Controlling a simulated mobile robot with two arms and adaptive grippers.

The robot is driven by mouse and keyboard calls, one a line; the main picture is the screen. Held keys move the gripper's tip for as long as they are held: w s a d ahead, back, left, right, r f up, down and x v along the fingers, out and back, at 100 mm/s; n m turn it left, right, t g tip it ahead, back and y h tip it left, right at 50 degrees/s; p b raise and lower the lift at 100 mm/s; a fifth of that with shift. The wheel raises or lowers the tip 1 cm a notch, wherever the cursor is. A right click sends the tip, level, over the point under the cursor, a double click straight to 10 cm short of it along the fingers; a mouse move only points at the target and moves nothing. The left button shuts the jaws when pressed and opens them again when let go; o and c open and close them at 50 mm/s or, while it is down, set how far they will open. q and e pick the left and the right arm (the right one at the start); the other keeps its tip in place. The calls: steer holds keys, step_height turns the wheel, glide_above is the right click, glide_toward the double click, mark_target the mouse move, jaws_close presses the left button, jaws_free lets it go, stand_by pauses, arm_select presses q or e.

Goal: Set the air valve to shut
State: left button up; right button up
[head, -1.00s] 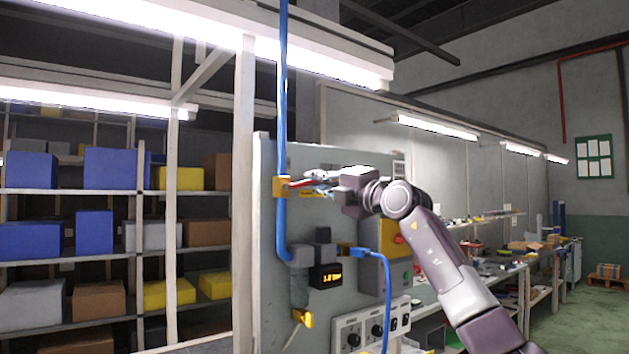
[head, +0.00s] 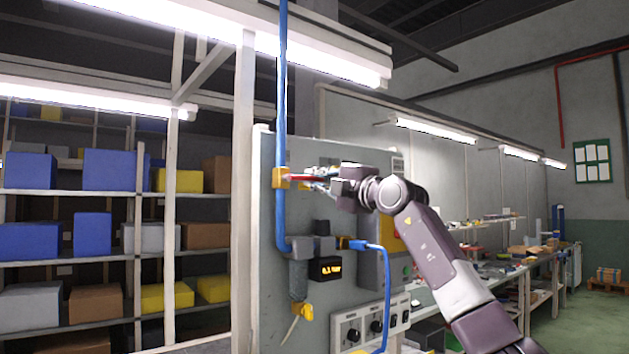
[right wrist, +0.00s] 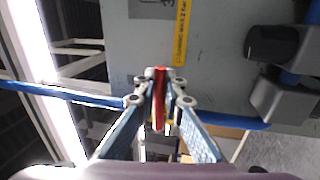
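The air valve (head: 281,178) has a yellow body on the vertical blue pipe in the head view. Its red handle (head: 305,178) reaches to the right, crosswise to the pipe. My right gripper (head: 318,178) is at the handle. In the right wrist view the red handle (right wrist: 159,110) lies between the two fingers of my right gripper (right wrist: 160,78), whose tips are close against it on both sides. The valve body is mostly hidden there behind the fingertips and handle. My left gripper is not in view.
The grey panel (head: 345,235) carries the pipe, a black display (head: 325,268) with unreadable lit digits, and a control box with knobs (head: 375,326). A yellow label (right wrist: 181,38) is beside the valve. Shelves with boxes stand left, a long workbench right.

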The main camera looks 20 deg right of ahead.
steer(key=o, duration=0.4)
steer(key=shift+d+f, duration=0.1)
steer(key=shift+o, duration=0.2)
steer(key=shift+s, duration=0.1)
steer(key=v, duration=1.1)
steer(key=shift+s+f, duration=0.15)
steer(key=shift+s, duration=0.2)
steer(key=shift+d, duration=0.15)
